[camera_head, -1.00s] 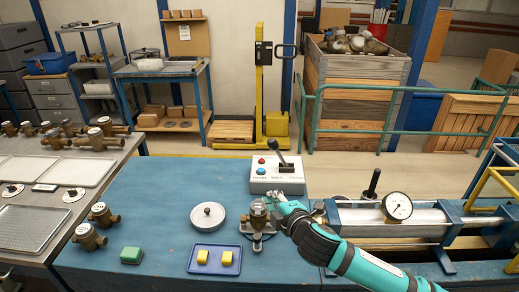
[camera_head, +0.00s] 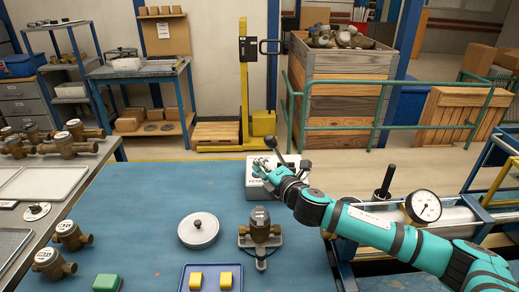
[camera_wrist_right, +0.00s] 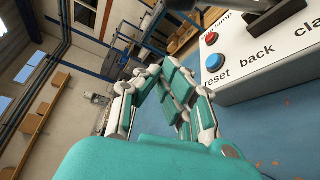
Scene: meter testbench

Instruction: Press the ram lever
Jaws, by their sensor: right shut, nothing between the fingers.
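The ram lever (camera_head: 271,143) is a dark stick with a round knob, rising tilted from the white control box (camera_head: 254,184) at the back of the blue table. In the right wrist view the box (camera_wrist_right: 268,80) shows a red button (camera_wrist_right: 211,39), a blue button (camera_wrist_right: 215,62) and the words "reset", "back" and a cut-off "cla". The dark lever base (camera_wrist_right: 265,18) is at the top right there. My right gripper (camera_head: 262,167) is shut and empty, in front of the box and covering much of it. In the wrist view its fingers (camera_wrist_right: 160,75) are left of the box. My left gripper is out of view.
A brass meter (camera_head: 260,226) stands on a small stand on the table. A round white lid (camera_head: 198,230), a tray (camera_head: 185,285) with yellow blocks and a green block (camera_head: 107,283) lie nearby. A pressure gauge (camera_head: 424,206) sits on the cylinder at right.

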